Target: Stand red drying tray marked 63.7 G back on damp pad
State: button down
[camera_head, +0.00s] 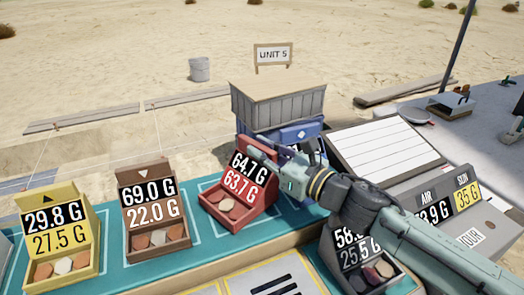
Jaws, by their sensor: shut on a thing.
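The red drying tray (229,213), with 64.7 G in white and 63.7 G in red on its upright back panel, is at the middle of the teal strip (115,258). It holds several reddish and pale pieces. My gripper (277,160) is shut on the right side of its back panel; the fingertips are partly hidden. The tray sits at or just above a white-outlined place on the strip; I cannot tell if its base touches. No label names the damp pad.
A brown tray (158,237) and a yellow tray (62,266) stand left. A blue case (295,133) and wooden crate (279,104) are behind. A dark tray (367,277) is under my arm at front right. A white slatted board (385,148) lies right.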

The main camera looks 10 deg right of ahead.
jog(key=shift+f+b, duration=0.45)
jog(key=shift+b, duration=0.05)
jog(key=c, duration=1.5)
grip_release()
jog(key=shift+c, duration=0.2)
